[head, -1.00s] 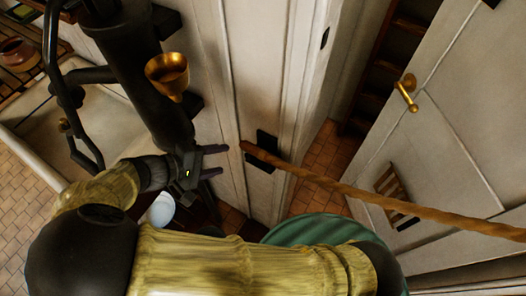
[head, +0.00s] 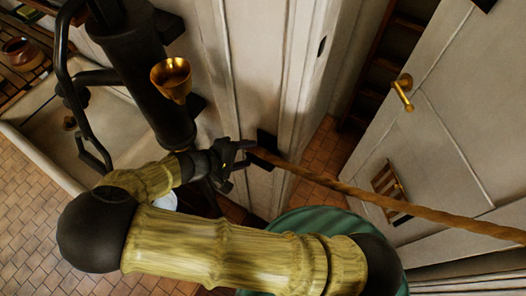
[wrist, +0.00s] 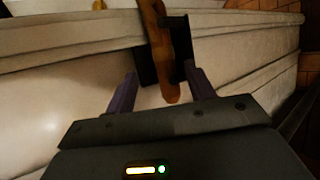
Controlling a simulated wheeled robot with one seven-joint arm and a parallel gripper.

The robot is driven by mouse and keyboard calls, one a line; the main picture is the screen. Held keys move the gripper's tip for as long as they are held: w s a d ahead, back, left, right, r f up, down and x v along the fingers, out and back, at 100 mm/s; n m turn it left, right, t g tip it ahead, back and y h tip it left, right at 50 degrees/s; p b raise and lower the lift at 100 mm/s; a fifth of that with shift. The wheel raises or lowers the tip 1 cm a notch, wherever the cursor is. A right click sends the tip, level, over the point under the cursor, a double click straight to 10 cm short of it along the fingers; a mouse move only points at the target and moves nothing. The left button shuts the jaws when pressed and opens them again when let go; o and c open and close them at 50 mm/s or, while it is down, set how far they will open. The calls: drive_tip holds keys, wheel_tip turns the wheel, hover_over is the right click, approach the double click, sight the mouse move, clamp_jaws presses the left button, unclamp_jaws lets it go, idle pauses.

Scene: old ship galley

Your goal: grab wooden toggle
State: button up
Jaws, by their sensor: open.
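The wooden toggle (head: 268,158) is a brown rod in a black bracket on the pale panelled wall, with a twisted brown rope (head: 400,205) running from it to the right. In the wrist view, the toggle (wrist: 163,45) hangs nearly upright, its rounded lower end between the two finger lines. My gripper (head: 247,153) is open at the toggle's near end. In the wrist view, its dark purple fingers (wrist: 160,75) stand on either side of the toggle's end. I cannot tell whether either finger touches it.
A black bracket (wrist: 147,66) sits close behind the fingers. A black pipe with a brass cup (head: 171,76) stands left of my gripper. A green ribbed round object (head: 320,222) lies below the rope. A white door with a brass handle (head: 402,88) is at right.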

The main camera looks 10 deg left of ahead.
sight(258, 154)
drive_tip(key=p+x, duration=0.2)
drive_tip(key=x, duration=0.1)
drive_tip(key=shift+d+f, duration=0.2)
drive_tip(key=shift+f, duration=0.15)
drive_tip(key=shift+w+d+f+p, duration=0.3)
drive_tip(key=shift+w+f, duration=0.15)
drive_tip(key=shift+w, duration=0.05)
drive_tip(key=shift+s, duration=0.25)
drive_tip(key=shift+w, duration=0.15)
drive_tip(key=c, duration=1.1)
drive_tip(key=shift+r, duration=0.1)
